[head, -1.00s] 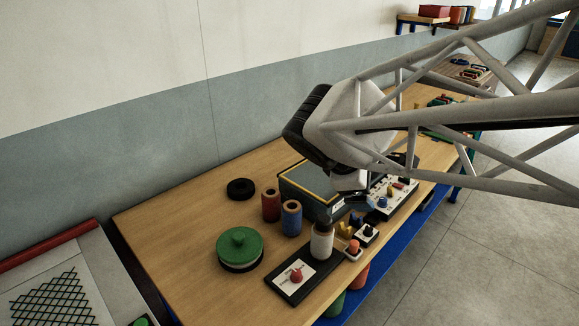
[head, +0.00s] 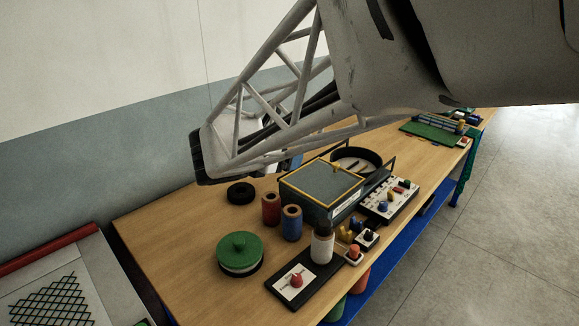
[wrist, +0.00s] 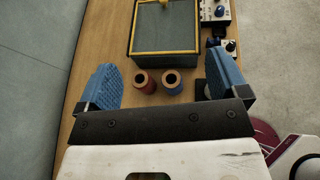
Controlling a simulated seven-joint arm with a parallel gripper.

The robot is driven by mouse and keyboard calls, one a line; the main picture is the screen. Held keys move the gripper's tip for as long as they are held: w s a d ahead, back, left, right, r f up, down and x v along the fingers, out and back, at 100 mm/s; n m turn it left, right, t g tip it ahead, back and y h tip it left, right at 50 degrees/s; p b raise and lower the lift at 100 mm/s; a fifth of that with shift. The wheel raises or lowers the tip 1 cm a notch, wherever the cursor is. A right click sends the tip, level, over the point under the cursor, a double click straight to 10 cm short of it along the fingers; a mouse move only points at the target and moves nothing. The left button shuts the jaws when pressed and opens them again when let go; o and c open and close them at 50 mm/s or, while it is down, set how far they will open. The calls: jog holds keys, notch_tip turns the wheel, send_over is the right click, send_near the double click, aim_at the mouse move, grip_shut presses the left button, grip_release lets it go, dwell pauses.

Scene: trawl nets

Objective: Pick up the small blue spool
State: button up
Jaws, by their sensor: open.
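The small blue spool (head: 291,222) stands upright on the wooden table, with a pale top and a dark central hole. A red spool (head: 270,208) stands close to its left. In the wrist view the blue spool (wrist: 172,82) shows from above, right of the red spool (wrist: 145,82). My gripper (wrist: 162,72) is open and empty, its blue-padded fingers wide apart to either side of both spools in that picture. It appears to be above the table, not touching either spool. In the head view my arm mostly hides my gripper (head: 287,164).
A grey box with yellow trim (head: 318,184) stands just behind the spools. Bare table lies between pot and spools.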

send_near(286, 221)
jog(key=shift+n, duration=0.3)
jog(key=x, duration=0.5)
jog(key=shift+w, duration=0.1)
jog(key=shift+x, duration=1.25)
jog(key=shift+x, duration=2.6)
